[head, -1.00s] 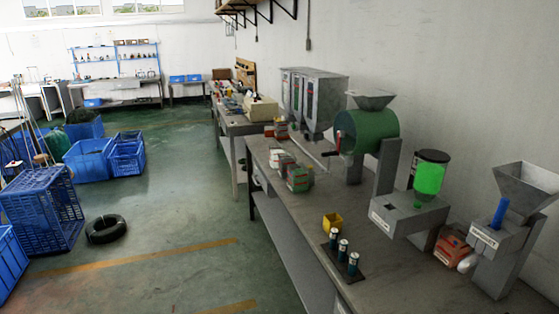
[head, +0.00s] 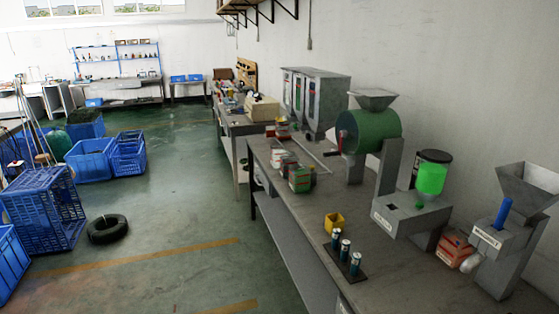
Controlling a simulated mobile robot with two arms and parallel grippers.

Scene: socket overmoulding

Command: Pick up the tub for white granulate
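Neither of my grippers is in view. Several small tubs stand on the long grey workbench (head: 385,268). One tub with white and reddish sides (head: 279,158) stands near the bench's left edge, left of the green drum machine. A green and red tub (head: 300,179) stands just in front of it. Another small tub with red and yellow (head: 283,130) stands farther back, below the tall grey hoppers. Their labels and contents are too small to read, so I cannot tell for sure which is for white granulate.
The bench also holds a green drum machine (head: 368,132), grey hoppers (head: 327,91), a dosing machine with a green container (head: 432,178), a yellow bin (head: 334,222) and dark cylinders (head: 345,246). A tire (head: 108,229) and blue crates (head: 45,210) are on the floor. The floor beside the bench is clear.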

